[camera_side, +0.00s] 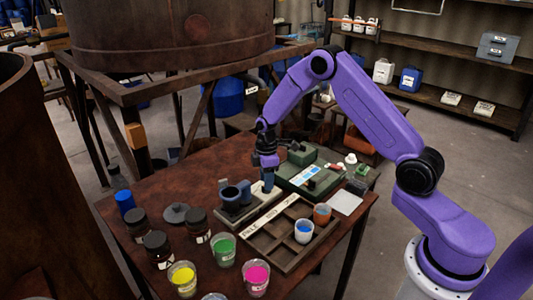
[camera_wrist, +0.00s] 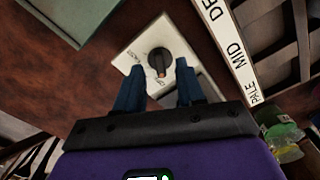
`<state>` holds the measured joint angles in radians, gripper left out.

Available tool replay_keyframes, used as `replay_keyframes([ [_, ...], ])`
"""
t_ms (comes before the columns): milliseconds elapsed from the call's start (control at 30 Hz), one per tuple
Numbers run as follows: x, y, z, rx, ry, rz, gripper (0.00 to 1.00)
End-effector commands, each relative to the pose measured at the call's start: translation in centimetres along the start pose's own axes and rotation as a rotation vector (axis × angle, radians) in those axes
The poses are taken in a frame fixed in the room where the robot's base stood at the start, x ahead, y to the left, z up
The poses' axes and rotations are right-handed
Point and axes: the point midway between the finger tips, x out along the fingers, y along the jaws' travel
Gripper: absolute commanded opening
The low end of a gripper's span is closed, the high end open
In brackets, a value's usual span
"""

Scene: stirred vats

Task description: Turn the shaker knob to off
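The shaker knob (camera_wrist: 158,58) is a dark round knob with an orange-red mark on its lower end. It sits on a pale plate (camera_wrist: 135,44) with small lettering, too small to read surely. My gripper (camera_wrist: 160,66) is open, its two blue fingers below and to either side of the knob in the wrist view. I cannot tell whether they touch it. The knob is hidden there.
A brown compartment tray (camera_side: 268,245) with a labelled strip (camera_side: 262,219) lies close in front. A green case (camera_side: 305,180) stands to the right. Dark-lidded jars (camera_side: 157,246) and paint cups (camera_side: 183,277) stand at the front left. A big rusty vat (camera_side: 165,35) rises behind.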

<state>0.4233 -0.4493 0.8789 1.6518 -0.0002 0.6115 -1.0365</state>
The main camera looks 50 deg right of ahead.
Motion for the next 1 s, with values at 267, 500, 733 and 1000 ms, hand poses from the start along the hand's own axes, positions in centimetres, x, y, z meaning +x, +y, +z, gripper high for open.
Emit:
replay_keyframes([
  [267, -5.8, 0.1, -0.1, -0.001, 0.003, 0.006, 0.38],
  [500, -10.8, 0.1, -0.1, -0.001, 0.003, 0.005, 0.38],
  [733, -14.4, 0.1, -0.1, -0.002, 0.002, 0.004, 0.38],
  [1000, -15.9, 0.0, 0.0, -0.002, 0.000, 0.000, 0.38],
])
